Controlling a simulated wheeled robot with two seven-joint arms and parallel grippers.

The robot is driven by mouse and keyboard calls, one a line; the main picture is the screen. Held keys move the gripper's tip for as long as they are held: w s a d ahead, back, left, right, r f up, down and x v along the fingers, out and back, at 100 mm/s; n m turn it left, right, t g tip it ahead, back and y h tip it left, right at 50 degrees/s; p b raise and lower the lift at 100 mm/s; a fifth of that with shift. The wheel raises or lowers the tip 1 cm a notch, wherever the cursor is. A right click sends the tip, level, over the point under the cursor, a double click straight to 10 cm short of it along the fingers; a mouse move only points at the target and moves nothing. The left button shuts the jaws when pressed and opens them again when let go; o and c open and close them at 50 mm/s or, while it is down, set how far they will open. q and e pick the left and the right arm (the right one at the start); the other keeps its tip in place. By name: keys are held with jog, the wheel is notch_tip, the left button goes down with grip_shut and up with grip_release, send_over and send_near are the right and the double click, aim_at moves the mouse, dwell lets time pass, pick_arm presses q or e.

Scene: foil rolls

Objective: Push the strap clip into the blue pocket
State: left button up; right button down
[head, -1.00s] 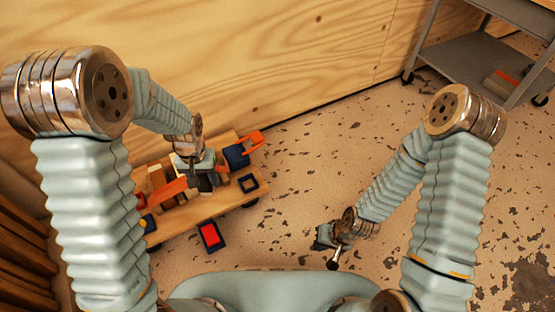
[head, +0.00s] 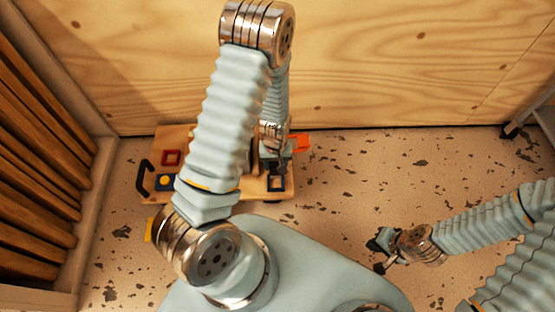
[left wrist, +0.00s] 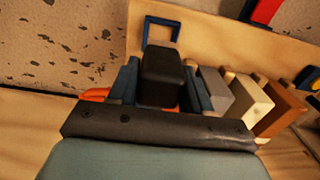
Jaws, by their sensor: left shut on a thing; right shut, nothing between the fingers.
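My left gripper (head: 274,160) is low over the right end of a low wooden cart (head: 205,195), shut on the strap clip. The clip is mostly hidden by the gripper. In the left wrist view a black block (left wrist: 162,68) stands between two blue walls, which look like the blue pocket (left wrist: 126,82); I cannot tell how deep the clip sits. An orange piece (head: 300,143) sticks out to the right of the gripper and shows beside the left blue wall in the left wrist view (left wrist: 95,95). My right gripper (head: 380,246) is shut and empty above the floor.
A plywood wall (head: 400,60) stands behind.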

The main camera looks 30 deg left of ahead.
pick_arm(q)
notch_tip(320, 180, down, 2)
jog(key=shift+f+b, duration=0.1)
jog(key=shift+b, duration=0.7)
jog(key=shift+f+b, duration=1.2)
jog(key=shift+f, duration=0.3)
jog(key=shift+f+b, duration=0.45)
jog(key=shift+f, duration=0.25)
jog(key=shift+f+b, duration=0.4)
jog(key=shift+b, duration=0.1)
jog(key=shift+f+b, duration=0.3)
jog(key=shift+f, duration=0.05)
jog(key=o, duration=1.2)
jog(key=shift+c, duration=0.2)
